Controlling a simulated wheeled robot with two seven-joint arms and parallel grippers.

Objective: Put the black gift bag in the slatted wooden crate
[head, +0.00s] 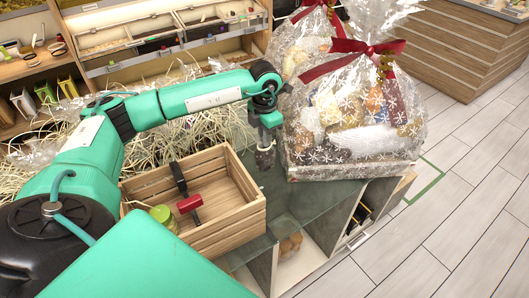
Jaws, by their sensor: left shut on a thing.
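The slatted wooden crate (233,222) stands open on a glass-topped counter, below and left of my left gripper (266,143). Inside it are a narrow black item (178,180), a red item with a dark handle-like part (190,203) and a jar with a green lid (163,214). My left gripper points down just outside the crate's back right corner, beside the wrapped hamper. It is shut on a small dark thing (265,158) that I cannot identify. I cannot make out a black gift bag for certain. My right gripper is not in view.
A large cellophane-wrapped hamper (350,130) with red bows stands close right of my left gripper. Pale straw (165,135) lies behind the crate. Shelves with divided bins (165,40) stand at the back. A narrow strip of glass top (290,205) is bare.

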